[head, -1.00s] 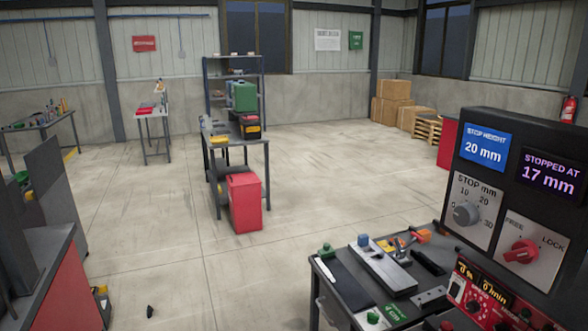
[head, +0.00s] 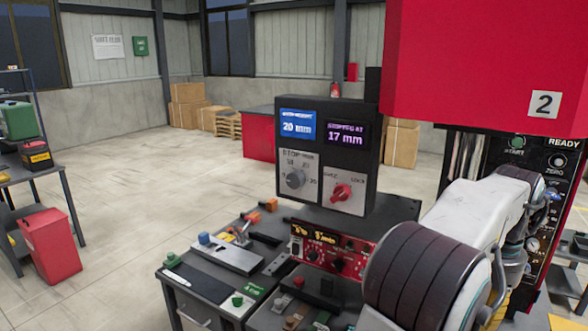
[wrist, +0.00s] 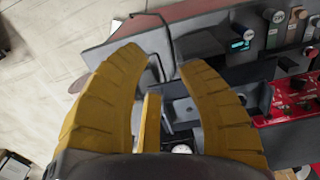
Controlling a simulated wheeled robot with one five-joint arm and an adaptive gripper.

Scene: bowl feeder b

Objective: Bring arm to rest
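In the wrist view my gripper (wrist: 160,58) shows yellow ribbed fingers. The two outer fingertips stand apart, and nothing is seen held between them. It hangs over the dark workbench. In the head view my white and dark-banded arm fills the lower right, and the gripper itself is not visible there. The control panel (head: 325,120) stands behind the bench, with a blue display reading 20 mm, a purple display reading 17 mm, a grey stop knob (head: 295,179) and a red lock knob (head: 342,192).
The workbench (head: 208,286) carries a red instrument box (head: 330,250), a grey fixture (head: 230,257) and small coloured parts. A big red machine housing (head: 485,65) marked 2 overhangs the right. A red bin (head: 50,246) stands at left. The floor between is clear.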

